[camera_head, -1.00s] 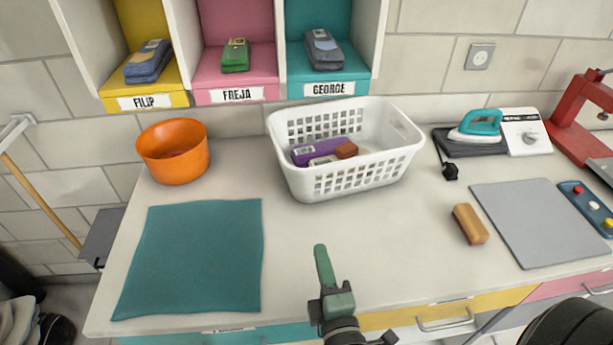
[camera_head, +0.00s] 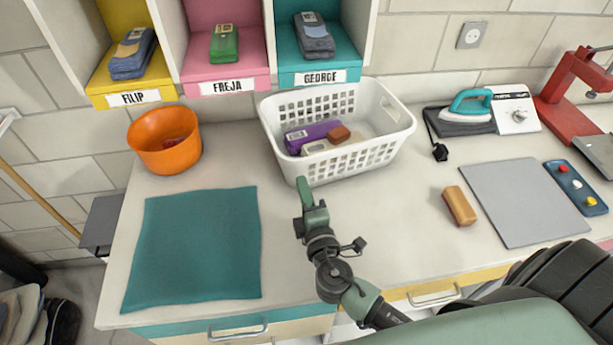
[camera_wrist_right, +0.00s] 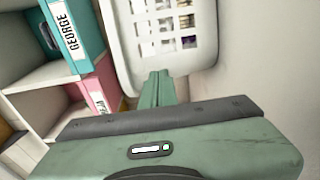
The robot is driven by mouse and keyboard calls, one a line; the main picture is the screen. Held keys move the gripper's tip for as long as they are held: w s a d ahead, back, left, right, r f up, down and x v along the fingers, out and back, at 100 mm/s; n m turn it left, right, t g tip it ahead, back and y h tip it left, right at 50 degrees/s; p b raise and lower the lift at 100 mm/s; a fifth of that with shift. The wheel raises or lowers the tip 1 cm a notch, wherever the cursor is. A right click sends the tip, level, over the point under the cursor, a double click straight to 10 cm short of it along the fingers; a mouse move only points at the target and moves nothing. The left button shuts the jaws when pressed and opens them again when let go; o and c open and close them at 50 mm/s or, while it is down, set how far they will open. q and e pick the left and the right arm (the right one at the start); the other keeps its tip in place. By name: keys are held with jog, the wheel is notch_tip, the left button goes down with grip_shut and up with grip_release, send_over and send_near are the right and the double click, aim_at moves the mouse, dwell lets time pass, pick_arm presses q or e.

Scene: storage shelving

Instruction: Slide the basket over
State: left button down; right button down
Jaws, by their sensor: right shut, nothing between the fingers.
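The white basket (camera_head: 345,165) stands on the counter below the cubbies, with a purple box (camera_head: 312,136), a reddish-brown block (camera_head: 339,134) and a pale item inside. My right gripper (camera_head: 303,184) is shut and empty. Its tip is at the basket's lower front left corner; I cannot tell whether it touches. In the right wrist view the green fingers (camera_wrist_right: 158,88) are together, close to the basket's wall (camera_wrist_right: 165,45). My left gripper is not in view.
An orange bowl (camera_head: 165,140) stands left of the basket. A teal cloth (camera_head: 195,245) lies in front of the bowl. A tan block (camera_head: 459,206) and a grey mat (camera_head: 525,202) lie to the right. An iron (camera_head: 470,105) stands behind them. Counter between cloth and block is mostly clear.

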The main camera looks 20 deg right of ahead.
aim_at(313, 171)
jog(key=shift+w+d, duration=0.2)
jog(key=shift+d, duration=0.2)
jog(key=shift+w+d, duration=0.1)
jog(key=shift+d, duration=0.1)
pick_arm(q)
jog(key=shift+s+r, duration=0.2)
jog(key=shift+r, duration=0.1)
pick_arm(e)
jog(key=shift+w+d, duration=0.1)
jog(key=w+d, duration=0.1)
jog(key=w+d+b, duration=0.1)
jog(key=shift+d, duration=0.4)
jog(key=shift+w+d, duration=0.15)
jog(key=shift+d, duration=0.05)
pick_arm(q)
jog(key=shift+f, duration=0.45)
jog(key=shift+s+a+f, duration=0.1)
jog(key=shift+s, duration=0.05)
pick_arm(e)
jog(key=shift+a+f, duration=0.1)
jog(key=shift+a, duration=0.05)
